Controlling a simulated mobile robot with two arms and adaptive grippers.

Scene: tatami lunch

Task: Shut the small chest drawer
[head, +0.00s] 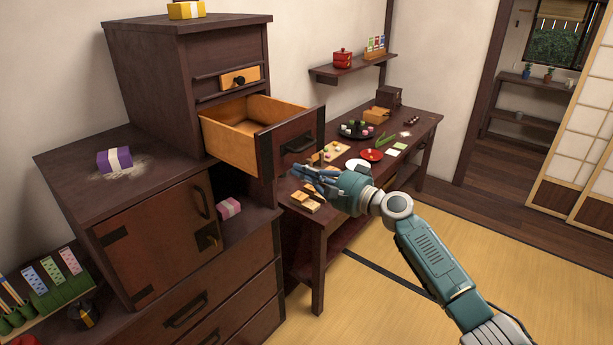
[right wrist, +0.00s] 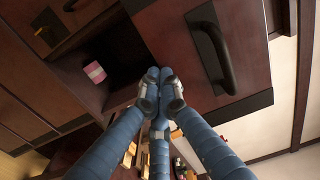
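A dark wooden stepped chest (head: 185,75) stands at the left of the head view. Its upper drawer (head: 290,145) is pulled out, with a pale, empty-looking inside and a dark handle (head: 300,143) on its front. My right gripper (head: 308,178) is just below and right of the drawer front. In the right wrist view its blue fingers (right wrist: 159,82) are drawn together, with nothing seen between them. The drawer front (right wrist: 180,40) and handle (right wrist: 222,58) lie beyond the fingertips; whether they touch is unclear. My left gripper is not in view.
A low table (head: 420,125) with dishes and sweets stands behind my right gripper; a small dark box (head: 388,96) sits at its back. A pink wrapped box (head: 228,208) lies in the chest's open niche, a purple one (head: 115,160) on top. The tatami floor (head: 400,300) is clear.

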